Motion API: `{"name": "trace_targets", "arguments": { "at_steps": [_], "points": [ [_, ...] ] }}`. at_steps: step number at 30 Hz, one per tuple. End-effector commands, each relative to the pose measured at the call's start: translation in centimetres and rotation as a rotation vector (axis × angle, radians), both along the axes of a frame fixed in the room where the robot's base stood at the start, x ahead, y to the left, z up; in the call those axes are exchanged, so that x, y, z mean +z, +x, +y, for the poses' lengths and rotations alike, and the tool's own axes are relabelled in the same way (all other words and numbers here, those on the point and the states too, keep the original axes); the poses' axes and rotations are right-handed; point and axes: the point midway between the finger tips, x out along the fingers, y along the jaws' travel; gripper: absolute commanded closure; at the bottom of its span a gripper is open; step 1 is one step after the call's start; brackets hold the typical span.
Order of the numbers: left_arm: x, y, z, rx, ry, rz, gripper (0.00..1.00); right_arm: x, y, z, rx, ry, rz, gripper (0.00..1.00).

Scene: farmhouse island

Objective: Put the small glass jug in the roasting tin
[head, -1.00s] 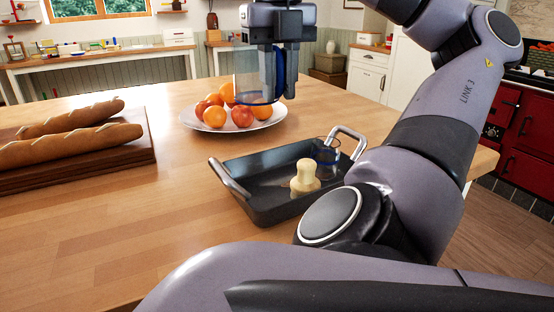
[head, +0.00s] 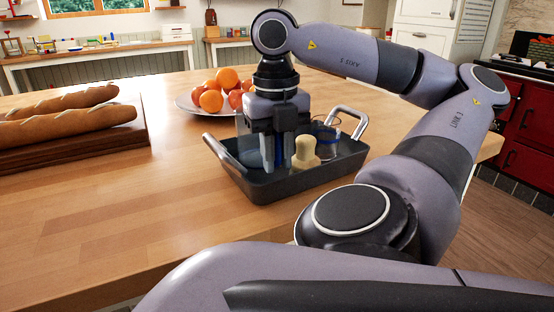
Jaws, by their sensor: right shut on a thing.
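The roasting tin (head: 300,185) is dark, with two metal loop handles, and sits on the wooden island. My right gripper (head: 277,167) points down into the left part of the tin, shut on the small glass jug (head: 250,150) by its blue handle. The clear jug is upright, partly hidden by the fingers, and low inside the tin's outline. I cannot tell whether it touches the tin's floor. A cream knobbed object (head: 305,154) stands in the tin just right of the fingers. Behind it is another clear glass piece with blue trim (head: 328,142). My left gripper is not in view.
A plate (head: 186,103) of oranges and apples (head: 211,100) stands behind the tin. Long loaves (head: 70,125) lie on a dark wooden board (head: 135,143) at the left. The island top (head: 120,215) is clear in front and left of the tin.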

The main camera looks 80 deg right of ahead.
Motion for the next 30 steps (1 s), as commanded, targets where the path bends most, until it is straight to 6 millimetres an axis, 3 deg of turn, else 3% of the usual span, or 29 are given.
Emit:
{"name": "trace_targets", "arguments": {
  "at_steps": [4,17,18,20,30],
  "points": [
    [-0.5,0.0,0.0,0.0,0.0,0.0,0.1,-1.6,0.0,0.0,0.0,0.0,-0.002,1.0],
    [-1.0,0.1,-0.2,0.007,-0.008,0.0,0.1,-2.2,0.0,0.0,0.0,0.0,-0.001,1.0],
    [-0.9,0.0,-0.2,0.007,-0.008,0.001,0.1,-2.1,0.0,0.0,0.001,0.001,-0.001,0.72],
    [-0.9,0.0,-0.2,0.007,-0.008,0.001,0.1,-2.0,0.0,0.0,0.001,0.001,-0.001,0.53],
    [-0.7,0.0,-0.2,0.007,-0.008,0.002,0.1,-1.9,0.0,0.0,0.001,0.001,-0.001,0.53]
  ]
}}
